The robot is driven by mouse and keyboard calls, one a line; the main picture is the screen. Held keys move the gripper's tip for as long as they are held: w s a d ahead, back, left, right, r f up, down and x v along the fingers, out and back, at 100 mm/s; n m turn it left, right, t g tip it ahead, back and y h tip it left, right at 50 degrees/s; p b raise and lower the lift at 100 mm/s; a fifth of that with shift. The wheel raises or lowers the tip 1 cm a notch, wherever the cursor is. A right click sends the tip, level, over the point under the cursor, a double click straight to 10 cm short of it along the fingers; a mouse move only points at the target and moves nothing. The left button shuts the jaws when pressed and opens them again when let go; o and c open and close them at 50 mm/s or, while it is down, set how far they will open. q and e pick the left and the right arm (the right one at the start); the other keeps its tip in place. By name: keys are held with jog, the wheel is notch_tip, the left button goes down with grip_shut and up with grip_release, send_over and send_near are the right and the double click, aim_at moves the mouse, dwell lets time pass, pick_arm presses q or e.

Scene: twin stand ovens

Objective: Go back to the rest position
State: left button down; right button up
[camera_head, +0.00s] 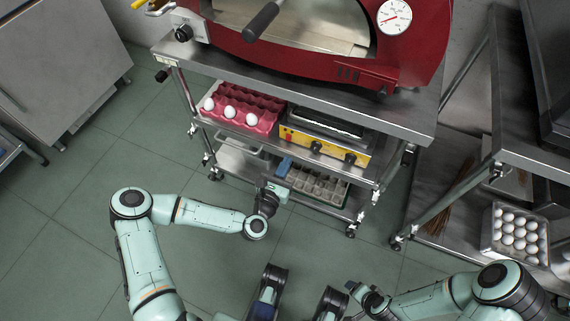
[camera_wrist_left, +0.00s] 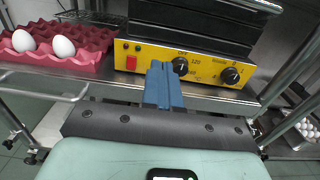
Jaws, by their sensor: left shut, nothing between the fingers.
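My left gripper (camera_head: 284,167) reaches forward to the front of the oven cart in the head view. In the left wrist view its blue fingers (camera_wrist_left: 164,84) are pressed together with nothing between them. They point at the yellow-fronted appliance (camera_head: 325,142), which also shows in the left wrist view (camera_wrist_left: 200,62). Whether the fingertips touch the cart or the appliance, I cannot tell. My right arm is folded at the lower right of the head view. A dark end part of it (camera_head: 368,297) shows, but its fingers are not clear.
A red egg carton (camera_head: 262,122) with several white eggs sits left of the appliance on the cart's middle shelf. A grey carton (camera_head: 318,186) is on the lower shelf. A red oven (camera_head: 300,40) stands on top. An egg tray (camera_head: 516,235) is at right. Open floor (camera_head: 70,210) lies left.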

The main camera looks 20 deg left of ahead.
dwell(0.4)
